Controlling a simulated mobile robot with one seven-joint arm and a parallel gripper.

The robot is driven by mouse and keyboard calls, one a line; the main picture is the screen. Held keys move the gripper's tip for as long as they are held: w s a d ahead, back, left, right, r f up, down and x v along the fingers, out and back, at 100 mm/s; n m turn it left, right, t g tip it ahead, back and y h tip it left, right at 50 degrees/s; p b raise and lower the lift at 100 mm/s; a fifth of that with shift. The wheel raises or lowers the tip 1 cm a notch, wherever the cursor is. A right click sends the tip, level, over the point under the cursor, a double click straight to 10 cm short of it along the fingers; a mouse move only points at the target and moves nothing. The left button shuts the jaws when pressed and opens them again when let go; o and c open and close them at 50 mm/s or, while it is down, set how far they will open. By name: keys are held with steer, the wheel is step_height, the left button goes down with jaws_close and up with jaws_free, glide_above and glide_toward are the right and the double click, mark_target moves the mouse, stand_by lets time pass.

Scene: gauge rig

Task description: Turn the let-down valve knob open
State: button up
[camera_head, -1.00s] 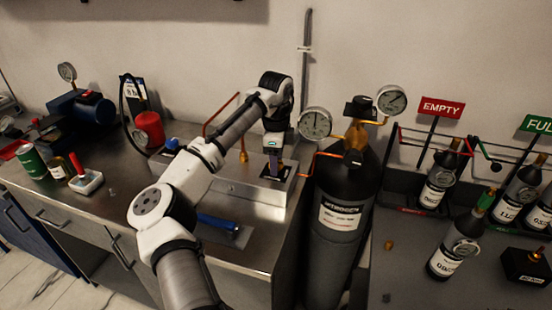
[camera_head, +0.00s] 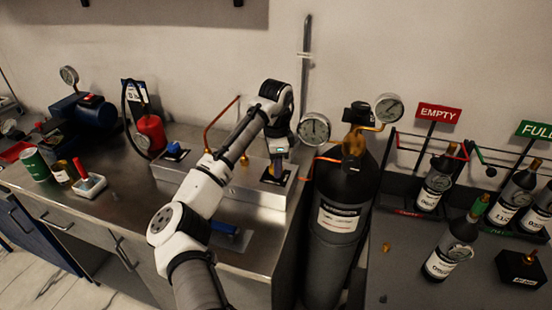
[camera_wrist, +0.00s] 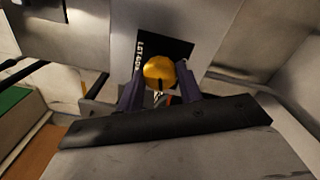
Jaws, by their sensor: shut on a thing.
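The let-down valve knob (camera_wrist: 159,71) is a round yellow knob in the wrist view. It stands in front of a black plate (camera_wrist: 181,50) with partly hidden white lettering that begins "LET-DO". My gripper (camera_wrist: 160,86) is shut on the knob, one dark finger at each side. In the head view my gripper (camera_head: 275,172) points down at the right end of a metal box (camera_head: 235,193). There the knob is mostly hidden by the fingers. A dark mark shows on the knob's lower edge, but I cannot tell how far it is turned.
A second knob, blue (camera_head: 173,148), sits on the box's left end. A large black cylinder (camera_head: 340,245) with gauges stands close to the right of my gripper. A blue-handled tool (camera_head: 218,223) lies in front.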

steer(key=n+p, duration=0.2)
steer(key=n, duration=0.1)
steer(key=shift+r, duration=0.2)
steer(key=n+p, duration=0.1)
steer(key=n, duration=0.1)
steer(key=shift+f+n+p, duration=0.1)
steer(key=shift+n+p, duration=0.25)
steer(key=shift+n, duration=0.05)
steer(key=n, duration=0.5)
steer(key=shift+f, duration=0.1)
steer(key=shift+n, duration=0.4)
steer(key=o, duration=1)
step_height(320, 180, up, 14)
steer(key=b, duration=0.1)
steer(key=shift+f, duration=0.1)
